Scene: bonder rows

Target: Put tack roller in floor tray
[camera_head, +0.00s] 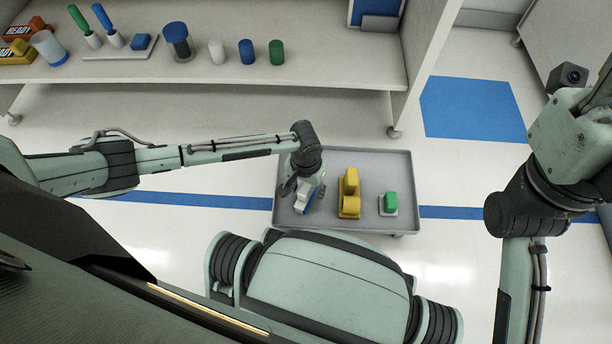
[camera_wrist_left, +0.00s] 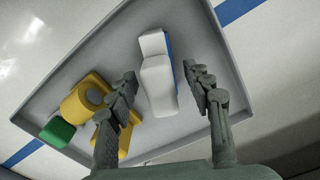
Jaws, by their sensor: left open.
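The floor tray (camera_head: 345,222) is a low grey tray with a raised rim in front of the shelf unit; its wall also shows in the left wrist view (camera_wrist_left: 62,70). A white piece with a blue side (camera_head: 303,197) lies in its left part. It may be the tack roller, but I cannot be sure. In the left wrist view this piece (camera_wrist_left: 158,80) lies between the fingers with a gap on each side. My left gripper (camera_head: 306,188) is open over the tray's left part. My right gripper is out of view; only its arm shows at the right.
Behind, a shelf (camera_head: 330,68) carries a blue-topped spool (camera_head: 177,40), small cylinders and other items.

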